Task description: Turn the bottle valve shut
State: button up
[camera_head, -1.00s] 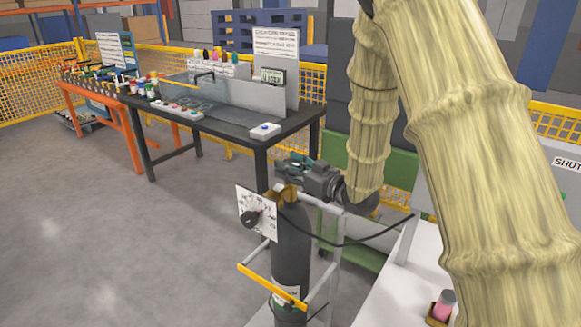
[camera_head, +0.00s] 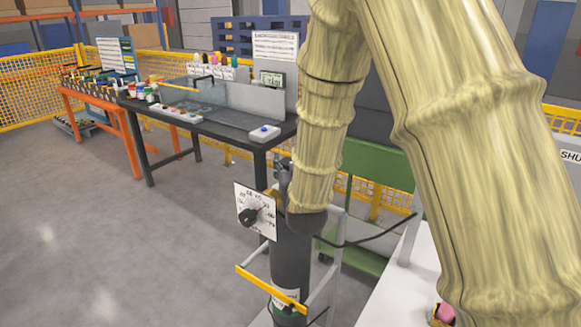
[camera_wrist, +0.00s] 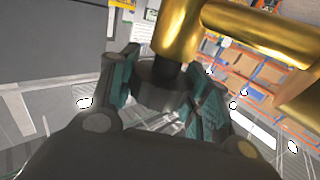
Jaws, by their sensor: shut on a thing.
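The dark gas bottle (camera_head: 291,262) stands upright in a trolley frame. My arm covers most of its top in the head view, and only a bit of brass shows beside the dial plate. In the wrist view the brass valve body (camera_wrist: 178,38) runs across the top, with a dark valve knob (camera_wrist: 158,85) below it. My gripper (camera_wrist: 162,100) has its teal-padded fingers on both sides of this knob and is shut on it. In the head view only a dark sliver of my gripper shows beside the arm.
A white dial plate with a black pointer (camera_head: 247,217) faces left by the bottle top. A yellow bar (camera_head: 270,290) crosses the trolley frame. A dark hose (camera_head: 375,236) runs right. The black workbench (camera_head: 222,129) stands behind; the floor at left is clear.

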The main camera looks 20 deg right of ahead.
jog(key=shift+r+m+h, duration=0.1)
jog(key=shift+m+h, duration=0.6)
jog(key=shift+h, duration=0.3)
jog(key=o, duration=1)
jog(key=shift+w, duration=0.1)
jog(key=shift+o, duration=0.2)
jog(key=shift+r, duration=4.95)
